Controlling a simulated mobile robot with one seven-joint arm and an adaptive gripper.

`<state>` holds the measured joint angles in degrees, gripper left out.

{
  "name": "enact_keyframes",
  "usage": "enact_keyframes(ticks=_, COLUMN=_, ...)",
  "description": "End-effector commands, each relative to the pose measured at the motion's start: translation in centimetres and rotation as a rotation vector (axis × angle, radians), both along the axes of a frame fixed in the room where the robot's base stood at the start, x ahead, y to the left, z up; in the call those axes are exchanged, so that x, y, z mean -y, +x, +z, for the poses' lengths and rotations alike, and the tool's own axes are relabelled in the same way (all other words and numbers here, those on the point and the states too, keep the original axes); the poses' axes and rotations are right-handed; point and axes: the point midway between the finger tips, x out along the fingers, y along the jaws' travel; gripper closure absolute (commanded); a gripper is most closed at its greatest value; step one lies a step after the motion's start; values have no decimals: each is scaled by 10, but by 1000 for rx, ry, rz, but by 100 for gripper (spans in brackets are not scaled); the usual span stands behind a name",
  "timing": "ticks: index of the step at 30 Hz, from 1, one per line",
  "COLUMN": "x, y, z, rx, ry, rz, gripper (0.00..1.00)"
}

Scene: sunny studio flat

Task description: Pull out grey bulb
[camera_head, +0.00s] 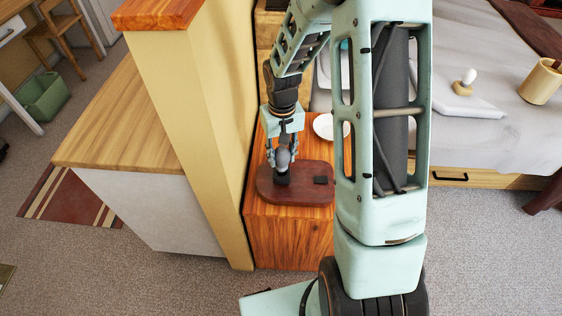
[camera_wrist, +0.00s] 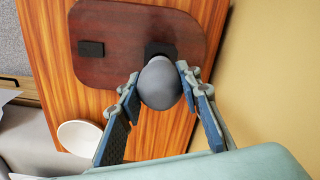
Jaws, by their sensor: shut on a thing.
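The grey bulb (camera_wrist: 159,84) is rounded and sits between the two fingers of my gripper (camera_wrist: 157,88) in the wrist view. My gripper is shut on it. In the head view the bulb (camera_head: 283,158) shows at the fingertips of my gripper (camera_head: 283,150), just above a black socket block (camera_head: 282,177). The block is on a dark red-brown board (camera_head: 305,190) with rounded ends. A second black block (camera_head: 322,181) on the board is bare. I cannot tell whether the bulb's base is in the socket, as its lower end is hidden.
The board lies on an orange wooden cabinet (camera_head: 290,240). A white bowl (camera_head: 326,126) stands behind it, partly hidden by my arm. A yellow wall end (camera_head: 190,110) rises close on the left. A bed (camera_head: 490,150) with a tray is on the right.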

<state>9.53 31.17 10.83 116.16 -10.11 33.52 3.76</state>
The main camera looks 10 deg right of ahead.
Motion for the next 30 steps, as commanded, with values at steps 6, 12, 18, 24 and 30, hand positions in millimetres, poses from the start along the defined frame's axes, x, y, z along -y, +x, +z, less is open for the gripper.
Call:
enact_keyframes(ticks=6, x=0, y=0, z=13, rx=1, ry=0, rz=0, gripper=91)
enact_keyframes(ticks=12, x=0, y=0, z=23, rx=0, ry=0, rz=1, gripper=91)
enact_keyframes(ticks=18, x=0, y=0, z=30, rx=0, ry=0, rz=1, gripper=91)
enact_keyframes(ticks=24, x=0, y=0, z=30, rx=0, ry=0, rz=1, gripper=91)
enact_keyframes(ticks=30, x=1, y=7, z=51, rx=7, ry=-4, rz=-11, gripper=91)
